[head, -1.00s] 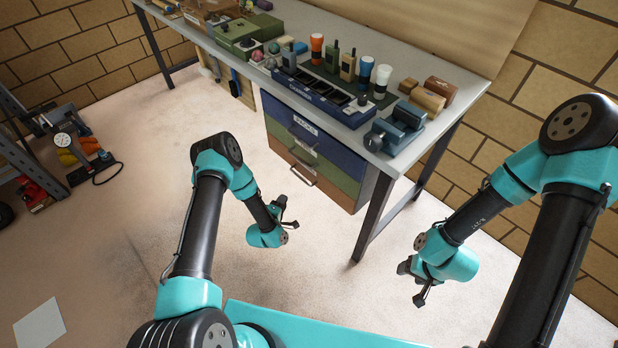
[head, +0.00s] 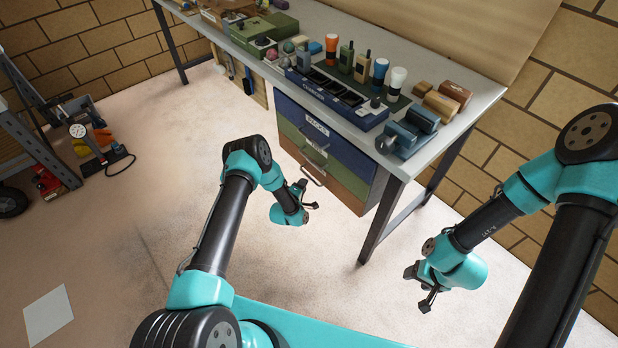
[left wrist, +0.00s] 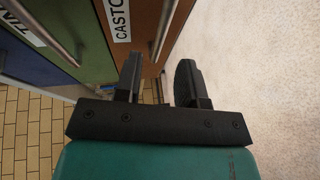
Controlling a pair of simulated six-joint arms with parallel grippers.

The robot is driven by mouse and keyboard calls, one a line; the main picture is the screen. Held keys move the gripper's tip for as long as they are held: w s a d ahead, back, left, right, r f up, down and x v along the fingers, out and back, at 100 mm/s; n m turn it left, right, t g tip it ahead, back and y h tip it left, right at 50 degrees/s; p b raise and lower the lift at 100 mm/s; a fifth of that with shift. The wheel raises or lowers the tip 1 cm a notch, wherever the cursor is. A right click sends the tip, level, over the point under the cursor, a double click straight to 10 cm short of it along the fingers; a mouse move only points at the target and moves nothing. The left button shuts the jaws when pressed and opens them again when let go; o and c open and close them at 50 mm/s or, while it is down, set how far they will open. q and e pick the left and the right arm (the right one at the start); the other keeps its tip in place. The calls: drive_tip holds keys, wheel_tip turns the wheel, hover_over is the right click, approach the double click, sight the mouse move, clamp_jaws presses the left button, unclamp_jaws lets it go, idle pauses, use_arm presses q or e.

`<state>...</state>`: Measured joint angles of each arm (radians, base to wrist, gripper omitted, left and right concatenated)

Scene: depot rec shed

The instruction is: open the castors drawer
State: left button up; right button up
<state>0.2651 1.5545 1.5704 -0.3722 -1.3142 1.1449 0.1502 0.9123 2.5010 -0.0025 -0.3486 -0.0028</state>
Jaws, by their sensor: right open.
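The drawer unit under the workbench has blue, green and orange-brown fronts, all shut in the head view. The castors drawer is the lowest, orange-brown front (head: 346,188); its label, partly cut off, reads "CASTO" in the left wrist view (left wrist: 120,18). Its metal bar handle (left wrist: 164,30) lies ahead of my left gripper, in line with the gap between the fingers. My left gripper (left wrist: 158,82) is open and empty close to the drawer front; it also shows in the head view (head: 304,196). My right gripper (head: 418,286) is open and empty, away from the drawers.
The workbench (head: 440,104) above carries a dark blue charger tray (head: 330,96), several torches and radios, and a blue vise-like block (head: 402,138) at the near corner. A dark bench leg (head: 380,222) stands right of the drawers.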

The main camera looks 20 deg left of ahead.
sight(309, 176)
use_arm(q)
drive_tip(key=shift+x, duration=3.35)
clamp_jaws()
